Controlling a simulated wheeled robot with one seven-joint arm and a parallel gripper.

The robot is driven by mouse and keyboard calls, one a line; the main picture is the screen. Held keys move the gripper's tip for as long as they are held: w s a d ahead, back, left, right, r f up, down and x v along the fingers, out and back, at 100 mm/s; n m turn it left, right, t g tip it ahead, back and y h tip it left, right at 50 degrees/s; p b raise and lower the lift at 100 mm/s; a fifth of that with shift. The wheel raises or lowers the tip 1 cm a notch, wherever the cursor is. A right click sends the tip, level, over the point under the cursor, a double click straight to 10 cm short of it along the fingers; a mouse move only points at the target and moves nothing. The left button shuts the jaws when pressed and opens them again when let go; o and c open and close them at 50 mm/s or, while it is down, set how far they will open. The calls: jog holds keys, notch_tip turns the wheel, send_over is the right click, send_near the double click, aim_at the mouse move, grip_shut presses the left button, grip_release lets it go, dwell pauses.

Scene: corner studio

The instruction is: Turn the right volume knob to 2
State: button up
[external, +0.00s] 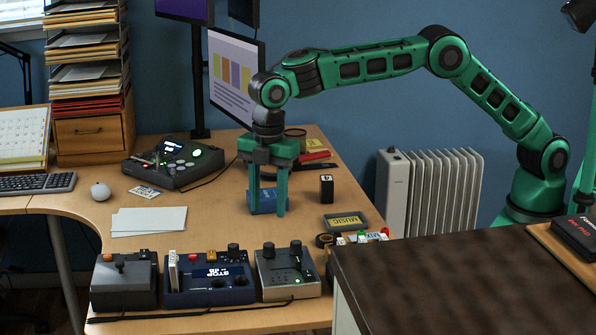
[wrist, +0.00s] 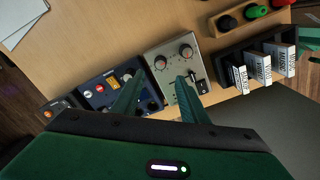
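A silver-grey box (external: 287,275) stands at the near edge of the desk with two dark knobs along its far side. The right knob (external: 295,246) and the left knob (external: 268,249) also show in the wrist view, as the right knob (wrist: 186,50) and the left knob (wrist: 160,62). Their scale marks are too small to read. My gripper (external: 267,212) points down above the desk, behind the silver box in the external view. Its fingers (wrist: 157,80) are apart with nothing held between them. It touches neither knob.
A dark blue box (external: 210,284) with a display stands left of the silver box, and a grey lever box (external: 124,284) further left. A black rack (wrist: 255,65) with labelled cartridges is on the right. A blue item (external: 265,201) lies behind the fingers.

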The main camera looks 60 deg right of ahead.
aim_at(268, 246)
notch_tip(268, 246, down, 10)
jog(key=shift+w+r, duration=0.1)
jog(key=shift+w, duration=0.05)
dwell(0.3)
grip_shut()
